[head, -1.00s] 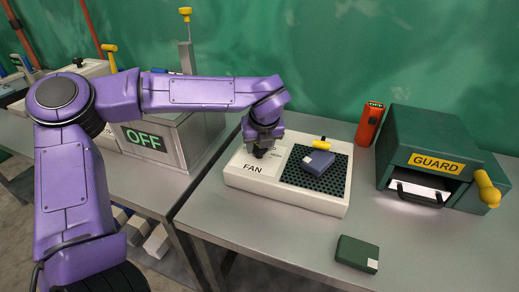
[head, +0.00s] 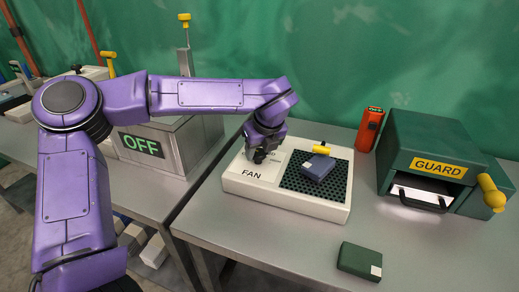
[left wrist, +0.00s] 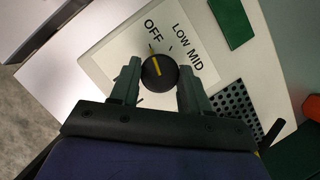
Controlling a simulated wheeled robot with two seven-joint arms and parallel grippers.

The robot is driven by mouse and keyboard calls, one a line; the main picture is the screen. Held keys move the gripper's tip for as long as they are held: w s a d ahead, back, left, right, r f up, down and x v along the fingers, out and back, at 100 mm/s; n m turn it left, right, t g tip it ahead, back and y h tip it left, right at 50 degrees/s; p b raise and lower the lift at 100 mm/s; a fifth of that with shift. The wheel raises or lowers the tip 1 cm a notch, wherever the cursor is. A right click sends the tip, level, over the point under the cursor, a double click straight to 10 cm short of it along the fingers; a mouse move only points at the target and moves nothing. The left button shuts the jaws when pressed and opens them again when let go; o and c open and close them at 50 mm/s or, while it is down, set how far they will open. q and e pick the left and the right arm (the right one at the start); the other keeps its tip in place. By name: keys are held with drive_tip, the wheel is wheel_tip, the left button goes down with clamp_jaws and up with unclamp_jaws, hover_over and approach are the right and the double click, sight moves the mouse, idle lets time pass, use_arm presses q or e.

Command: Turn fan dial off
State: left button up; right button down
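The fan unit (head: 237,187) is a white box labelled FAN, with a black mesh on its right part. Its dial (left wrist: 159,72) is a round black knob with a yellow pointer line, seen in the left wrist view. The line points toward the printed word OFF, with LOW and MID to its right. My left gripper (head: 260,158) is low over the panel and hides most of the dial in the head view. In the left wrist view its fingers (left wrist: 159,75) flank the dial and appear to touch it on both sides. My right gripper is in neither view.
A blue box (head: 318,167) rests on the mesh, near a yellow handle (head: 322,149). A red-orange device (head: 370,129) and the green GUARD box (head: 428,140) stand to the right. A dark green box (head: 360,261) lies on the table in front. A metal box (head: 183,153) shows OFF at left.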

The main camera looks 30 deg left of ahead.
use_arm(q)
drive_tip(key=o, duration=0.4)
drive_tip(key=b+v, duration=0.1)
drive_tip(key=v, duration=0.9)
drive_tip(key=shift+d+r, duration=0.15)
drive_tip(key=shift+r, duration=0.1)
